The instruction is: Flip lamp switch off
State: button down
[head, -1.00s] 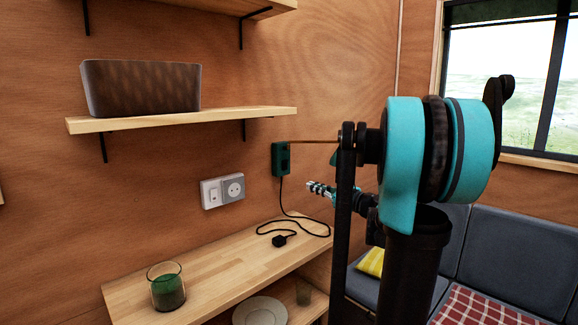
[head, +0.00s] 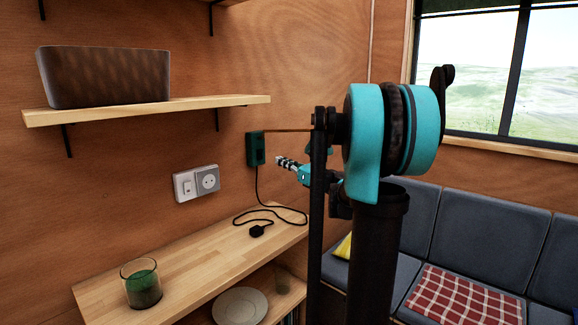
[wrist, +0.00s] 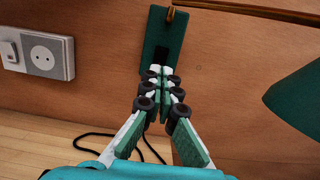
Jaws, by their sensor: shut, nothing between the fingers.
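The lamp's dark green wall box (head: 256,149) is fixed to the wooden wall, with a thin rod running right from its top and a black cord below. In the wrist view the box (wrist: 157,28) has a dark switch patch (wrist: 162,56) low on its face, partly covered by my fingertips. A green shade (wrist: 298,100) shows at the right there. My gripper (wrist: 161,72) is shut and empty, its tips in front of the box's lower part; I cannot tell whether they touch. In the head view my gripper (head: 280,161) is just right of the box.
A white wall switch and socket plate (head: 196,183) is left of the lamp box. A wooden shelf (head: 150,112) holds a brown basket (head: 105,77). A grey sofa is at right.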

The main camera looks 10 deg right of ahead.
aim_at(260, 152)
jog(key=x, duration=0.8)
jog(key=shift+w, duration=0.1)
